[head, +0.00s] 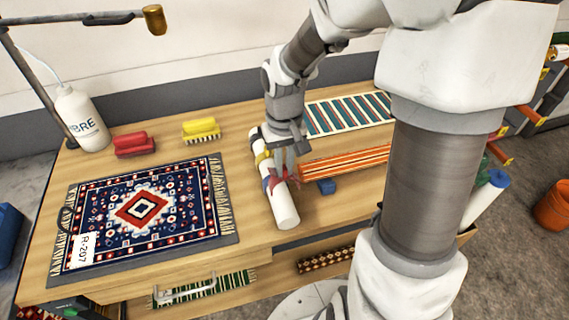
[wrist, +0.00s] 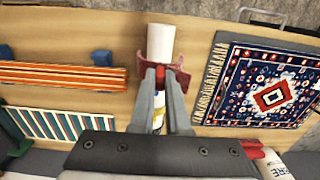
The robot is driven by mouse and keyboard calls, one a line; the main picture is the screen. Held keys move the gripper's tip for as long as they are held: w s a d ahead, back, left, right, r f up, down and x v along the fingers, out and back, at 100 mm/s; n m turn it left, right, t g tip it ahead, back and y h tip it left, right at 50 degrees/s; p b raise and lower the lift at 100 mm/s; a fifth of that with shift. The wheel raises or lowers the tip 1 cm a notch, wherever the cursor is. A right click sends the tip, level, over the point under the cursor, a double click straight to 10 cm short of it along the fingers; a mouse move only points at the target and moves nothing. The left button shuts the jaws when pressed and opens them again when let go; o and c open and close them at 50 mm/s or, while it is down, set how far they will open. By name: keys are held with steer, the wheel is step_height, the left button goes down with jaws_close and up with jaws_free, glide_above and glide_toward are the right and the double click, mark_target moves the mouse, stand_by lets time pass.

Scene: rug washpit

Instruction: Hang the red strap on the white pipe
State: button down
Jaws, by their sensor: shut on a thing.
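The white pipe (head: 286,211) lies on the wooden table, running from back left to front right; it also shows in the wrist view (wrist: 160,42). My gripper (head: 279,172) is over the pipe, pointing down. In the wrist view my gripper (wrist: 161,76) is shut on the middle of the red strap (wrist: 180,80). The strap spreads to both sides of the pipe, across it. I cannot tell whether it rests on the pipe. A yellow band (head: 263,157) is on the pipe farther back, and a blue piece (head: 270,183) shows beside the strap.
A patterned rug (head: 100,215) lies left of the pipe. An orange striped rug (head: 345,163) and a blue block (head: 326,186) lie to its right. A red brush (head: 134,145), a yellow brush (head: 201,130) and a white bottle (head: 82,120) stand at the back left.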

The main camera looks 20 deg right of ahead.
mark_target(284, 203)
steer(key=shift+f+b, duration=4.25)
steer(key=shift+f, duration=1.25)
steer(key=c, duration=0.8)
jaws_free()
steer(key=shift+c, duration=0.2)
steer(key=shift+r, duration=0.15)
step_height(284, 203, up, 17)
steer(key=p, duration=0.3)
steer(key=shift+s+r, duration=0.1)
steer(key=shift+r, duration=0.05)
steer(key=s+r+t, duration=0.4)
steer(key=s+t, duration=0.1)
steer(key=s, duration=0.8)
steer(key=shift+s+r+t, duration=0.15)
steer(key=shift+s+t, duration=0.15)
